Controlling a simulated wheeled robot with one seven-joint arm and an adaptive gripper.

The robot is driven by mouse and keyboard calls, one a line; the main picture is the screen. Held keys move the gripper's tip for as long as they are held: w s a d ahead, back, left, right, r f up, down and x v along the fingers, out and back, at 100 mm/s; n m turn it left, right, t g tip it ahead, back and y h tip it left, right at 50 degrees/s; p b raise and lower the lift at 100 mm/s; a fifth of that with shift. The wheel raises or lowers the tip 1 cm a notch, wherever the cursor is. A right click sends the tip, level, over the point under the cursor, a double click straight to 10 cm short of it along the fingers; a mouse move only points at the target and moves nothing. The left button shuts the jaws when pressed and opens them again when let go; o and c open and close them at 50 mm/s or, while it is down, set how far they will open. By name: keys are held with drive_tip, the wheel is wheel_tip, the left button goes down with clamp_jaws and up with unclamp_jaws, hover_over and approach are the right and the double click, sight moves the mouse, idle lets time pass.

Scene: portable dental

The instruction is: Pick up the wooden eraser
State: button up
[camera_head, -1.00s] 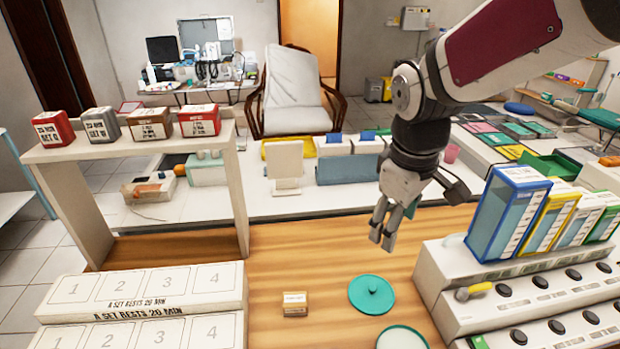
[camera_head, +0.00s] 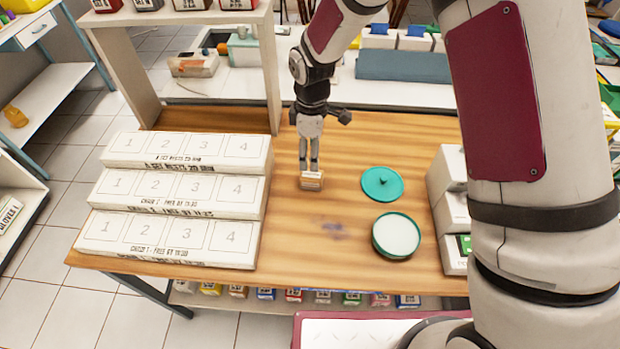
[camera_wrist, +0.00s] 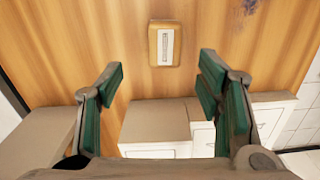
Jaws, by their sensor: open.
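The wooden eraser (camera_head: 311,181) is a small tan block with a pale label. It lies on the wooden table, right of the numbered white steps. In the wrist view the eraser (camera_wrist: 165,44) lies beyond the fingertips, roughly midway between them and apart from both. My gripper (camera_head: 309,167) points down over the eraser in the head view, its fingertips overlapping the block's far edge there. In the wrist view my gripper (camera_wrist: 162,75) shows two green-padded fingers spread wide with nothing between them.
Numbered white steps (camera_head: 170,198) stand left of the eraser. A teal lid (camera_head: 382,184) and a round teal dish (camera_head: 396,236) with pale contents lie to the right. White stepped blocks (camera_head: 452,206) stand farther right. A shelf frame (camera_head: 272,70) rises behind.

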sight(312, 174)
wheel_tip(312, 174, down, 4)
drive_tip(key=shift+r, duration=0.1)
drive_tip(key=shift+s+f+p, duration=0.2)
drive_tip(key=shift+f+p, duration=0.2)
drive_tip(key=shift+f, duration=0.9)
drive_tip(key=shift+s+f+p, duration=0.15)
drive_tip(key=shift+f+p, duration=0.25)
drive_tip(key=shift+f, duration=0.9)
drive_tip(key=shift+d, duration=0.1)
drive_tip(key=shift+c, duration=0.2)
drive_tip(key=c, duration=1.2)
